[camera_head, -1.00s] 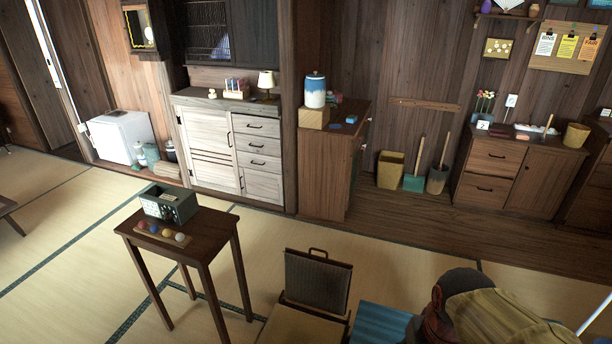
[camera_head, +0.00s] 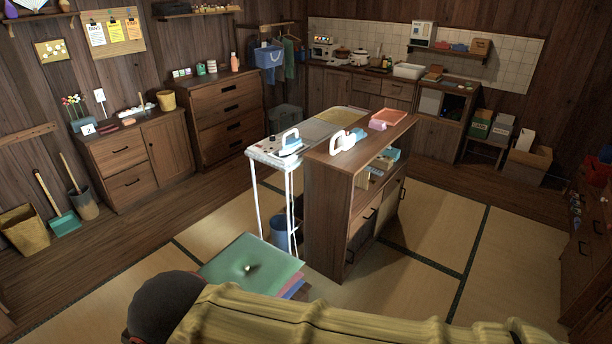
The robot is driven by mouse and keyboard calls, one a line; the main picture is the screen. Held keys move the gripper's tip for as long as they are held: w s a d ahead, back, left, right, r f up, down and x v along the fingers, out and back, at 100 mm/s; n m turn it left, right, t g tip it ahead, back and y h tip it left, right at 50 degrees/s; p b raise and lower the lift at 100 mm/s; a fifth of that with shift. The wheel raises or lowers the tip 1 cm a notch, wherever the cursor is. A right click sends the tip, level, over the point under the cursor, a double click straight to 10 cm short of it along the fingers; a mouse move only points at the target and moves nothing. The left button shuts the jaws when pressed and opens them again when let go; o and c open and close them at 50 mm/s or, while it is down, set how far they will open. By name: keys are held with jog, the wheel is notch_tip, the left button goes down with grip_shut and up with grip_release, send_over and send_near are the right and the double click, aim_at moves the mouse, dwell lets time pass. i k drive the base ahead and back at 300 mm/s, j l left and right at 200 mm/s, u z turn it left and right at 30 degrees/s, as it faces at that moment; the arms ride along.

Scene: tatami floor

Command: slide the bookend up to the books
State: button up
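I cannot make out a bookend or a row of books for certain in the head view. A small reddish-brown stack (camera_head: 432,74) lies on the far cabinet on the right; it is too small to tell whether it is books. Small blue and pale items (camera_head: 384,160) sit in the open shelf of the near wooden cabinet, partly hidden by its side. My arm, in a yellowish sleeve with a dark rounded part, crosses the bottom of the view. My gripper does not show.
The wooden cabinet (camera_head: 328,206) stands mid-view beside a white-legged ironing table (camera_head: 259,156) with irons. Drawer units (camera_head: 133,167) line the left wall. Tatami floor (camera_head: 418,234) is free to the right.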

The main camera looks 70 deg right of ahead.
aim_at(362, 181)
jog(key=z, duration=2.9)
jog(key=i+l+u, duration=0.1)
jog(key=i, duration=0.45)
jog(key=i+l+u, duration=0.1)
jog(key=i+l, duration=0.2)
jog(key=i, duration=0.2)
jog(key=i+l+u, duration=0.1)
jog(key=i+l, duration=0.15)
jog(key=i, duration=0.25)
jog(key=i+l, duration=0.3)
jog(key=i, duration=0.2)
jog(key=i+l+u, duration=0.15)
jog(key=i+l, duration=0.15)
jog(key=i, duration=0.2)
